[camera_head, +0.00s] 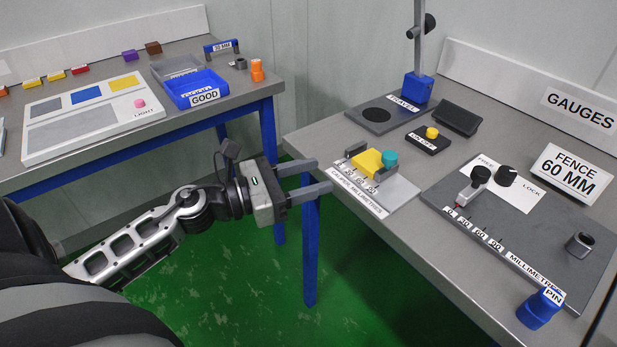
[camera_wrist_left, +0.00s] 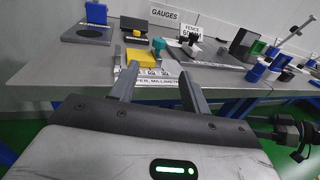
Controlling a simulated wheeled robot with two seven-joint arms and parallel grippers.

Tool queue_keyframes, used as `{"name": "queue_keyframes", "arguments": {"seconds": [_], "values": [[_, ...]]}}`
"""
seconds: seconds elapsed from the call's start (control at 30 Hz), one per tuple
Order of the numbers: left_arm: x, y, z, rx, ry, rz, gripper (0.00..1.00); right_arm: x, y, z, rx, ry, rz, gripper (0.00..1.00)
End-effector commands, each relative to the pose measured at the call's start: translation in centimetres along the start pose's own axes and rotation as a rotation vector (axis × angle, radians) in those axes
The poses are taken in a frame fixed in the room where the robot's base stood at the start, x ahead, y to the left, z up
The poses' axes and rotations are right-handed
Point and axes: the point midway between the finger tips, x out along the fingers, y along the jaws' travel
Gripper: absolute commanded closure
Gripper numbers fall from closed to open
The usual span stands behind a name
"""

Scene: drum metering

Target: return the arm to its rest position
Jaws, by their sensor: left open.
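My left arm (camera_head: 140,240) reaches in from the left in the head view. My left gripper (camera_head: 318,178) is open and empty, over the gap between the two tables, with its fingers pointing at the left edge of the gauge table. In the left wrist view my left gripper (camera_wrist_left: 158,87) shows its two fingers spread apart, the caliper beyond them. The caliper gauge (camera_head: 392,197) lies on the gauge table with a yellow block (camera_head: 367,162) between its grey jaws. The block also shows in the left wrist view (camera_wrist_left: 140,58). My right gripper is not in view.
The gauge table (camera_head: 440,262) holds a post stand (camera_head: 417,88), a fence gauge (camera_head: 500,235) and a blue pin holder (camera_head: 540,308). The left table (camera_head: 225,105) holds a blue GOOD tray (camera_head: 190,90) and a light panel (camera_head: 75,130). Green floor (camera_head: 240,290) lies clear between them.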

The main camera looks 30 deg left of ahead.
Motion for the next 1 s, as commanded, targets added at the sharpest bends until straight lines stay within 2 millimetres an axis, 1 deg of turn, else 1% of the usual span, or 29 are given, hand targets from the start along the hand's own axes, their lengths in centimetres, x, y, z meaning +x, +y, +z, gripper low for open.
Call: {"name": "queue_keyframes", "arguments": {"seconds": [0.37, 0.43, 0.47, 0.57, 0.6, 0.67, 0.7, 0.77, 0.8, 0.9, 0.97, 1.0], "values": [[0.0, 0.0, -0.1, -0.018, -0.003, 0.004, 0.53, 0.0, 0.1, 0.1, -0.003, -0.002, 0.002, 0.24], [0.0, -0.2, -0.3, -0.126, -0.023, 0.027, 0.53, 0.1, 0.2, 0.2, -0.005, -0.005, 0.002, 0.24], [0.0, -0.4, -0.6, -0.214, -0.038, 0.045, 0.53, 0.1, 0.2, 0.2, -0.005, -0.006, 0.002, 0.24], [-0.3, -1.1, -2.3, -0.696, -0.119, 0.149, 0.53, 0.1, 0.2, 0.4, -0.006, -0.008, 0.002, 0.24], [-0.5, -1.4, -3.6, -0.955, -0.160, 0.208, 0.53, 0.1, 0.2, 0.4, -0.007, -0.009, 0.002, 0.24], [-1.1, -2.3, -6.2, -1.378, -0.226, 0.310, 0.53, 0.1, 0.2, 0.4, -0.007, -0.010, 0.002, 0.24], [-1.4, -3.3, -8.2, -1.663, -0.272, 0.381, 0.53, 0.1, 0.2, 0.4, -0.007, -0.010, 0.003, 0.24], [-2.0, -5.3, -11.3, -2.070, -0.338, 0.497, 0.53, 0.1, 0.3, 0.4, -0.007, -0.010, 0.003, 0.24], [-2.3, -7.0, -13.2, -2.308, -0.378, 0.573, 0.53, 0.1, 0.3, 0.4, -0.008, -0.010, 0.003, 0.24], [-2.8, -11.0, -16.4, -2.748, -0.457, 0.745, 0.53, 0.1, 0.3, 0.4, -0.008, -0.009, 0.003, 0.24], [-3.0, -12.9, -17.5, -2.923, -0.490, 0.826, 0.53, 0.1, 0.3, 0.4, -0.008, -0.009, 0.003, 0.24], [-3.0, -14.0, -18.0, 2.947, 0.497, -0.853, 0.53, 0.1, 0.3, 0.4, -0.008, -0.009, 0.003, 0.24]]}}
